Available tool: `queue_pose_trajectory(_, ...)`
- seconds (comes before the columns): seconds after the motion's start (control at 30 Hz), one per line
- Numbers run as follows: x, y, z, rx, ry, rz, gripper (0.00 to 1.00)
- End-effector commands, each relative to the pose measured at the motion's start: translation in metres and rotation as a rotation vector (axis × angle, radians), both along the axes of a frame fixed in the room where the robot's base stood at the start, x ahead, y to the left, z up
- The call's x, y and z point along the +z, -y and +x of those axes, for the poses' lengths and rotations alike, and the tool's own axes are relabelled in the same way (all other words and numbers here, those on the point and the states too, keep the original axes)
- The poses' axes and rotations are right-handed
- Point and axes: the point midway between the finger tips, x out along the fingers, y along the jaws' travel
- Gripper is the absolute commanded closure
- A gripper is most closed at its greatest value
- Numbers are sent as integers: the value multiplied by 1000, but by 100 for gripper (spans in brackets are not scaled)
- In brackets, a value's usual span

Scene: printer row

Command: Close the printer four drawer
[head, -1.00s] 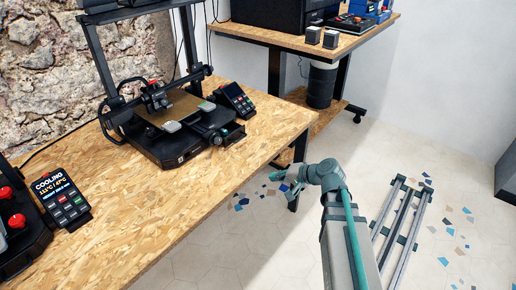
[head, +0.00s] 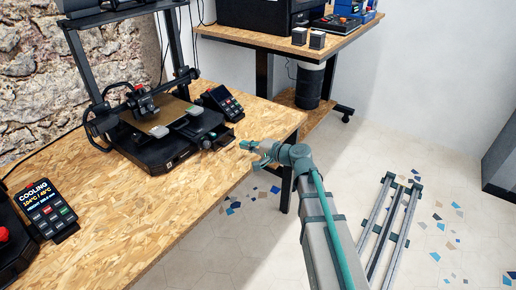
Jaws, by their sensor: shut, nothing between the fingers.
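The black printer (head: 175,138) with a tan bed stands near the right end of the wooden workbench. Its small dark drawer (head: 220,142) sits low at the front right corner and appears to stick out from the base. My gripper (head: 243,145) is shut and empty, just to the right of the drawer and over the bench's right part. A small gap seems to lie between the fingertips and the drawer. I cannot tell whether they touch or how far out the drawer is.
A control screen (head: 221,103) stands behind the printer's right side. Another screen reading "COOLING" (head: 46,208) stands at the left beside a second dark machine. The bench top (head: 150,215) in front is clear. A second table (head: 255,37) with equipment stands at the back right.

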Motion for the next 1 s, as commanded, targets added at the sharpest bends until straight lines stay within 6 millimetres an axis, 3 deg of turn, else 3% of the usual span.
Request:
queue_pose_trajectory(0.1, -4, -17, 13, 2, 0, 0, 100)
queue_pose_trajectory(0.3, -9, -32, 24, 1, 0, 0, 100)
queue_pose_trajectory(0.8, -10, -36, 27, 0, 0, 0, 100)
queue_pose_trajectory(1.0, -12, -58, 45, 3, 3, -1, 100)
